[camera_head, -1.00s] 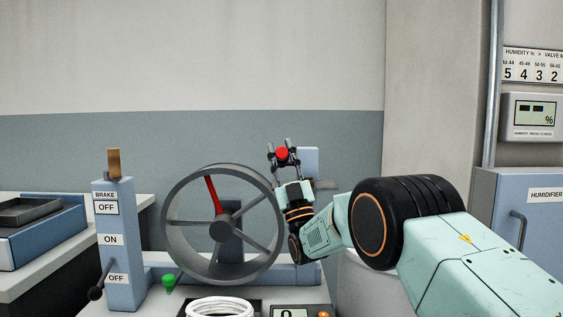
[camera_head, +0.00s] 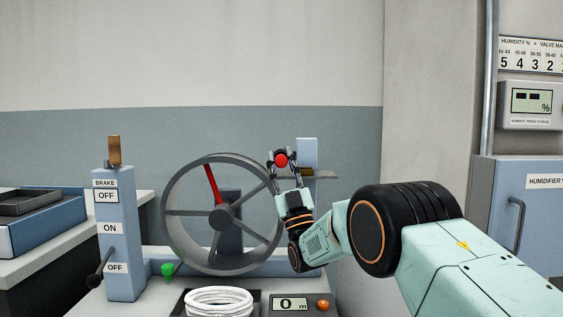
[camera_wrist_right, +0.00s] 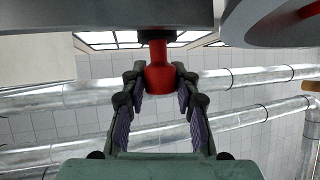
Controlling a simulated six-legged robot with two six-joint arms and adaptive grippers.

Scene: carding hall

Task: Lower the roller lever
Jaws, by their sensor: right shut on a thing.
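The roller lever's red knob (camera_head: 281,160) stands beside the top of a blue post (camera_head: 308,155), right of the big grey reel wheel. My right gripper (camera_head: 285,158) reaches up from below and is shut on this knob. In the right wrist view the red knob (camera_wrist_right: 159,72) sits between the two fingers (camera_wrist_right: 160,92), with a dark piece above it. The rest of the lever is mostly hidden behind the gripper. My left gripper is not in view.
The grey wheel (camera_head: 222,267) with one red spoke stands close on the left. A brake post (camera_head: 121,250) with a black lever, a white coil (camera_head: 219,301) and a small display (camera_head: 291,304) stand nearby. A humidifier cabinet (camera_head: 535,190) is at the right.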

